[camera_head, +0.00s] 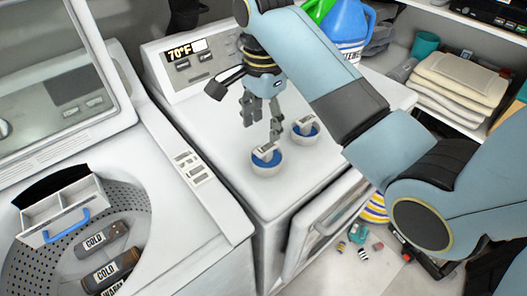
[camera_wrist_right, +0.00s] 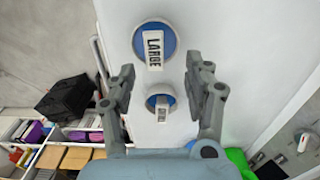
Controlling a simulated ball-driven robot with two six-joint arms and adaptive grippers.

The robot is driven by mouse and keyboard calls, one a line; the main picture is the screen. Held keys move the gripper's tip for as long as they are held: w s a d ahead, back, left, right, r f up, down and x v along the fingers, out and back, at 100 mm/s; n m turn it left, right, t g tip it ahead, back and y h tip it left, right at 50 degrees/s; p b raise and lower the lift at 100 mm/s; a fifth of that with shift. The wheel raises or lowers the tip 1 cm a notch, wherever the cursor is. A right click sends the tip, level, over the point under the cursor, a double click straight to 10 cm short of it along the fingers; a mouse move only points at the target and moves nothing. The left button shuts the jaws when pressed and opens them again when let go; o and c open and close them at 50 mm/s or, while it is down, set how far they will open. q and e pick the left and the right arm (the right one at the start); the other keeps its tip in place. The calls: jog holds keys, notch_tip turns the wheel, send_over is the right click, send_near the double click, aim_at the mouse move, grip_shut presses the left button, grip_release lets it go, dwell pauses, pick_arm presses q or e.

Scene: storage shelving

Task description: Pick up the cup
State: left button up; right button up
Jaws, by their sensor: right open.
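Two white cups with blue insides stand on the white machine top (camera_head: 222,160). The nearer cup (camera_head: 258,163) and the farther cup (camera_head: 307,138) each have a label piece across the mouth. In the right wrist view, one cup (camera_wrist_right: 140,38) carries a label reading LARGE, and a smaller-looking cup (camera_wrist_right: 152,100) sits below it. My right gripper (camera_head: 262,128) points down, open and empty, just behind and above the nearer cup. Its fingers also show in the wrist view (camera_wrist_right: 160,72), spread apart with neither touching a cup. My left gripper is out of view.
An open washer with a grey drum (camera_head: 135,195) is on the left. Blue (camera_head: 348,22) and green jugs stand at the machine's back, behind my right arm. Folded towels (camera_head: 460,78) lie on a shelf at right. The machine top left of the cups is clear.

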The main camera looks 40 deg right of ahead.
aim_at(267, 147)
jog(key=shift+f, duration=0.9)
jog(key=f, duration=0.1)
jog(key=f+p, duration=0.1)
jog(key=f, duration=0.2)
jog(key=shift+s+d+f+p, duration=0.15)
jog(key=shift+s+f+p, duration=0.05)
jog(key=shift+s+p, duration=0.2)
jog(key=shift+f, duration=0.5)
jog(key=shift+w, duration=0.1)
jog(key=shift+c, duration=1.1)
jog(key=c, duration=0.5)
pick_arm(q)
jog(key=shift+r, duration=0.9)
pick_arm(e)
grip_shut()
